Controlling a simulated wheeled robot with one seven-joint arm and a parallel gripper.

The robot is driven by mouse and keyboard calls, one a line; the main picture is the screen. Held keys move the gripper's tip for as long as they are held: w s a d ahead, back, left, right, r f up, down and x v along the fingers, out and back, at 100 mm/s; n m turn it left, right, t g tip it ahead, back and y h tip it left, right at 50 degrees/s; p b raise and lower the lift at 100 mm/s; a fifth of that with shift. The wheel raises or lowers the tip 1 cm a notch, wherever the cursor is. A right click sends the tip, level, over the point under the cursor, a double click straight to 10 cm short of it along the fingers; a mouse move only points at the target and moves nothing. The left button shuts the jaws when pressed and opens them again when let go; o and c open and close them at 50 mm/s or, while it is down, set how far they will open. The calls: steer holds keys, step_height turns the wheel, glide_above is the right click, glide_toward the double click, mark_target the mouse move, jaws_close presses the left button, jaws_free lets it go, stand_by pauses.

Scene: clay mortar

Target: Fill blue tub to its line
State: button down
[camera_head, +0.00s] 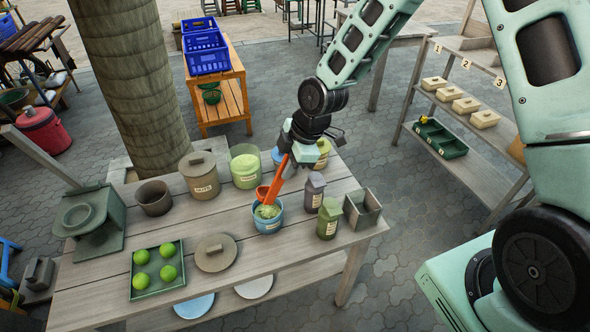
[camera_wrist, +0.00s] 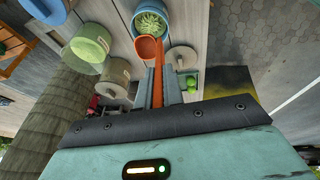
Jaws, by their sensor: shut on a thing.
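The blue tub (camera_head: 268,225) stands on the wooden table with pale green contents heaped in its mouth; it also shows in the wrist view (camera_wrist: 134,24). I cannot see its line. My gripper (camera_head: 300,155) is above the table, shut on the handle of an orange scoop (camera_head: 277,178). The scoop slants down, with its bowl at the tub's back left rim; I cannot tell whether it touches. In the wrist view the scoop's bowl (camera_wrist: 149,48) looks empty and lies beside the tub's mouth. A clear container of green stuff (camera_head: 245,172) stands behind the tub.
A lidded clay pot (camera_head: 200,178), an open dark pot (camera_head: 154,198), a round lid (camera_head: 216,253) and a tray of green fruits (camera_head: 157,271) are to the left.

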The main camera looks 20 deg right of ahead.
steer(key=shift+a+r+h+b, duration=0.25)
steer(key=shift+a+h+b, duration=0.35)
steer(key=shift+a, duration=0.15)
steer(key=shift+a+r+h+b, duration=0.3)
steer(key=shift+a+h+b, duration=0.35)
steer(key=shift+a, duration=0.15)
steer(key=shift+a+r+h+b, duration=0.25)
steer(key=shift+a+h+b, duration=0.35)
steer(key=shift+a, duration=0.15)
stand_by(0.7)
